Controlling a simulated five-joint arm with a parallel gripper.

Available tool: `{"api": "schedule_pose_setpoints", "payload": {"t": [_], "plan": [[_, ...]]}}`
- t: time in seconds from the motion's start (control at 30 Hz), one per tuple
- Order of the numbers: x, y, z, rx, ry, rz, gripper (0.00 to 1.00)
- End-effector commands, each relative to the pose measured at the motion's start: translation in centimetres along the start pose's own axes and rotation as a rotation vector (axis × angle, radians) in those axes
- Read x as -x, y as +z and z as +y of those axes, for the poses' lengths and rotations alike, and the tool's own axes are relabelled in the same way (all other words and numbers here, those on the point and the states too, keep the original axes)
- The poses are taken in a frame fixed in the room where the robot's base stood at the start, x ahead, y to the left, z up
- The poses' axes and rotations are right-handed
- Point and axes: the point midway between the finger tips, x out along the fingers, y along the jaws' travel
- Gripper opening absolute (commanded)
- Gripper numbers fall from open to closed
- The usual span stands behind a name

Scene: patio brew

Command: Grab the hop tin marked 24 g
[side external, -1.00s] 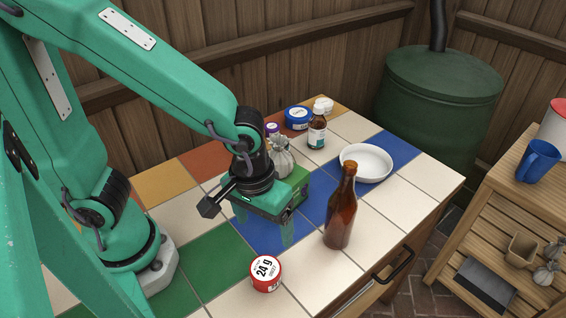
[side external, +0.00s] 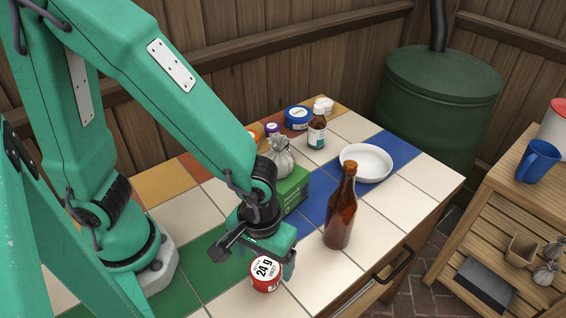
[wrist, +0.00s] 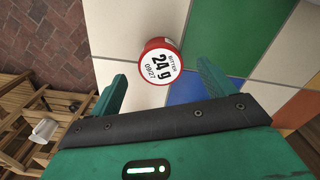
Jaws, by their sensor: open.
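The hop tin (side external: 266,273) is a small red tin with a white lid marked "24 g". It stands upright on the tiled table near its front edge. In the wrist view the tin (wrist: 160,62) lies ahead of the fingertips, roughly midway between them, with its marking readable. My gripper (side external: 262,262) is right over and behind the tin in the side view, one finger showing on the tin's right. In the wrist view my gripper (wrist: 161,80) is open and empty, with space between each finger and the tin.
A brown bottle (side external: 341,210) stands right of the tin. A green box (side external: 293,188), a tied sack (side external: 279,156) and a white dish (side external: 366,161) are farther back. Small jars and a dropper bottle (side external: 317,131) stand at the back. Tiles left of the tin are clear.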

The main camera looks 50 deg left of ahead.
Motion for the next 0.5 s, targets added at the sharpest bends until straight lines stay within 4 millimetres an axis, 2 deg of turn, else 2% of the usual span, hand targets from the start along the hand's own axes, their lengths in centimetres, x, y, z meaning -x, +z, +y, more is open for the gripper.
{"api": "schedule_pose_setpoints", "payload": {"t": [0.27,0.5], "plan": [[-0.3,0.0,0.0,0.0,-0.001,0.0,0.82],[-1.7,0.0,-0.1,0.0,-0.004,-0.002,0.82]]}}
